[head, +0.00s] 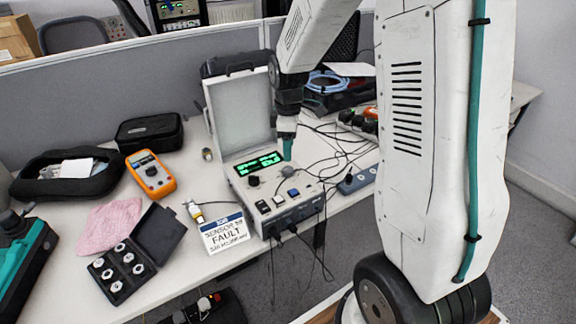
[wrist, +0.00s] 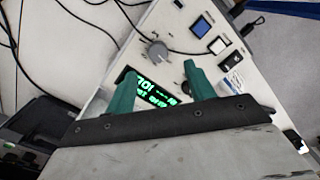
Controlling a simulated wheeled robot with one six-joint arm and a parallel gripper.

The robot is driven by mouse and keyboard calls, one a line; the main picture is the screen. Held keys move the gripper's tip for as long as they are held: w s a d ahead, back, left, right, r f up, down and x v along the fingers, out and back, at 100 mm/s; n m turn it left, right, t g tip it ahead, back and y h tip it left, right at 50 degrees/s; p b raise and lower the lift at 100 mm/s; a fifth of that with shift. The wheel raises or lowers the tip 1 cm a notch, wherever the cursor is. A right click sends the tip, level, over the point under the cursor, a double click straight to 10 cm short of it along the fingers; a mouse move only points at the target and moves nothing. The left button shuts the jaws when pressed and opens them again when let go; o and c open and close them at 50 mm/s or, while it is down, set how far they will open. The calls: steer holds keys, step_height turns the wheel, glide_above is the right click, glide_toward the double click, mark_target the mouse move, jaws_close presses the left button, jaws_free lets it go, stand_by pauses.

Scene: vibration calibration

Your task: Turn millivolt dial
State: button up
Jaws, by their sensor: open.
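The calibrator panel (head: 240,190) lies in an open case on the bench, with a lit green display (head: 258,163). Two dials show in the wrist view: a grey knob (wrist: 157,50) and a dark knob (wrist: 187,87). The dark knob (head: 253,181) also shows in the head view. Their labels are too small to read, so I cannot tell which is the millivolt dial. My gripper (wrist: 158,72) is open and empty above the panel. In the wrist view its teal fingers flank the display, with the grey knob just beyond the tips. In the head view my gripper (head: 287,150) hangs over the display's right end.
Blue (head: 293,193) and dark buttons line the panel's front. The raised case lid (head: 238,112) stands behind. Cables cross the panel's right side. A fault sign (head: 224,232), an orange multimeter (head: 151,174) and an open black sensor case (head: 122,270) stand to the left.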

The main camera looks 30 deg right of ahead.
mark_target(288, 169)
steer(key=shift+w+f+n, duration=0.2)
steer(key=shift+n, duration=0.3)
step_height(288, 169, down, 8)
steer(key=shift+r, duration=0.25)
steer(key=c, duration=1)
